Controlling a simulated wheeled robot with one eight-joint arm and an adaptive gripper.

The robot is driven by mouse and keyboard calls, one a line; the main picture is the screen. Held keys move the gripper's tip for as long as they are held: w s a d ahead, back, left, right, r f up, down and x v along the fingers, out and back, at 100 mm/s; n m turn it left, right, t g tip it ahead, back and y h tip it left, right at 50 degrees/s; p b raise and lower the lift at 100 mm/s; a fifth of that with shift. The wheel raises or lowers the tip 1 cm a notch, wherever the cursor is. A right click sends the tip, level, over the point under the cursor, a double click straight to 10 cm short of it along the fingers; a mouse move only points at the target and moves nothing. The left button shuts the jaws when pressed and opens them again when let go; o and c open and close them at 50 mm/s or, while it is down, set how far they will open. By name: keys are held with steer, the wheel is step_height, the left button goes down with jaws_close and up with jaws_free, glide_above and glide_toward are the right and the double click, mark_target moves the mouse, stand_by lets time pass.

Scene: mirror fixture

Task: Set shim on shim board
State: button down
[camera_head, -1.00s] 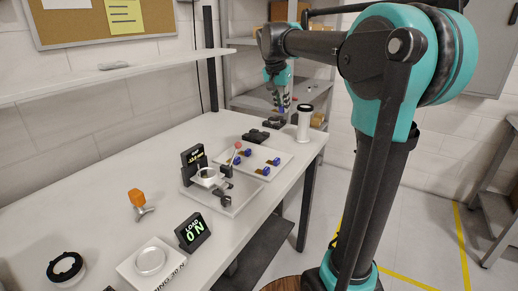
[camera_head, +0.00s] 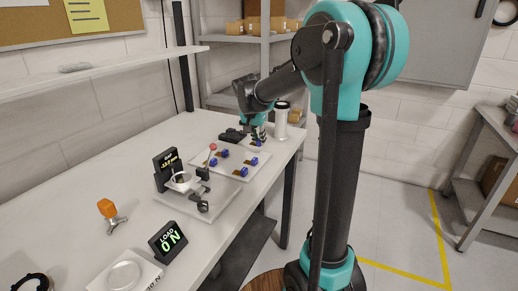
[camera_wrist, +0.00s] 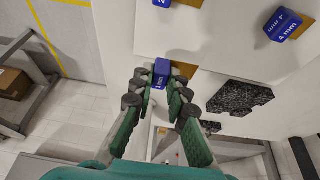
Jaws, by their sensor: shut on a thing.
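My gripper (camera_wrist: 160,95) is shut on a blue shim (camera_wrist: 162,70), gripped between its fingertips with white lettering facing the wrist camera. I cannot tell whether the shim touches the board.
A black textured block (camera_wrist: 240,97) lies right of the held shim. A white cylinder with a dark top (camera_head: 281,122) stands behind the board. A dial fixture (camera_head: 182,181) with a black display and a LOAD display (camera_head: 168,241) stand nearer. Open table lies left.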

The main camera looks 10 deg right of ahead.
mark_target(258, 144)
steer(key=shift+f, duration=2)
steer(key=shift+f, duration=0.15)
steer(key=c, duration=1.5)
jaws_free()
steer(key=v, duration=1.2)
